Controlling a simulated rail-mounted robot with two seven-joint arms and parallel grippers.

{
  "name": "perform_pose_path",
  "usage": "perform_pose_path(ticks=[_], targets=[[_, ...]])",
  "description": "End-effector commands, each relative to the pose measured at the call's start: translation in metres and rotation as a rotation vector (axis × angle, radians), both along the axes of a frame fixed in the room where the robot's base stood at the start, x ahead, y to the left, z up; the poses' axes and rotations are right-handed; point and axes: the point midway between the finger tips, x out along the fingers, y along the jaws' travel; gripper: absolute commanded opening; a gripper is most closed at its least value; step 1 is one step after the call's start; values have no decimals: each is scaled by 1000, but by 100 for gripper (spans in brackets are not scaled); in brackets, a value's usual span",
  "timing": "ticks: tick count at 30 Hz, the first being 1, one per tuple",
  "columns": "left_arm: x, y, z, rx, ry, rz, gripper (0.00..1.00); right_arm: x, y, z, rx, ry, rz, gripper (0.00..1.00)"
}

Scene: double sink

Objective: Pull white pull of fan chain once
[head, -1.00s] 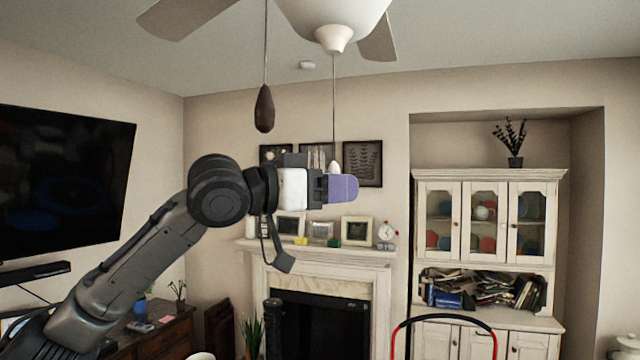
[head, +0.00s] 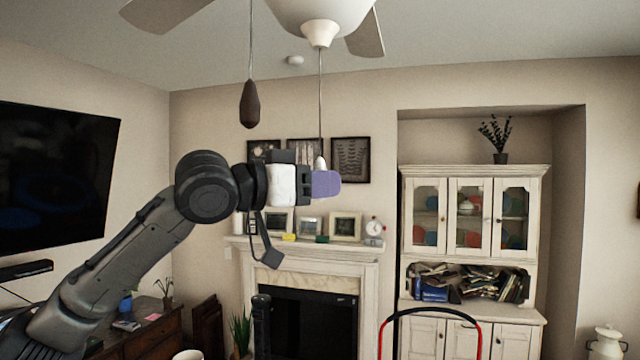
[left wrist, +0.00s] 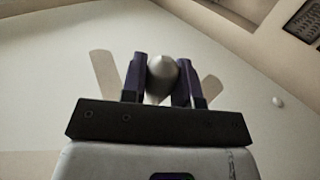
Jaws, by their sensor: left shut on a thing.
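The white pull (head: 320,163) hangs on its chain (head: 320,100) below the ceiling fan (head: 320,20). My left gripper (head: 325,184) is at the pull, and its purple fingers hide the pull's lower part in the head view. In the left wrist view the white pull (left wrist: 161,77) sits between the two purple fingers of the left gripper (left wrist: 162,85), which are shut on it. A dark brown pull (head: 250,104) hangs on a second chain to the left and is apart from the gripper. My right gripper does not show.
A fireplace with a white mantel (head: 300,246) holding picture frames stands behind. A white cabinet (head: 472,225) is at the right and a black television (head: 55,172) at the left. A black and red curved bar (head: 430,312) rises at the bottom. The air around the pulls is clear.

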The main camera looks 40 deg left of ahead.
Motion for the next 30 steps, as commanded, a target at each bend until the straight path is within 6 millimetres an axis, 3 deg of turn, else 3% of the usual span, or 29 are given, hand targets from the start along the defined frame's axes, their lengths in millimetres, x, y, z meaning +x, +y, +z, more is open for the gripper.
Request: perform_pose_path(ticks=[28,29,30], targets=[[0,0,-24,0,2,0,15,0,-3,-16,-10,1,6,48],[0,0,-22,-1,1,0,30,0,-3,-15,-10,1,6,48],[0,0,-22,-1,1,1,34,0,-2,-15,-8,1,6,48]])
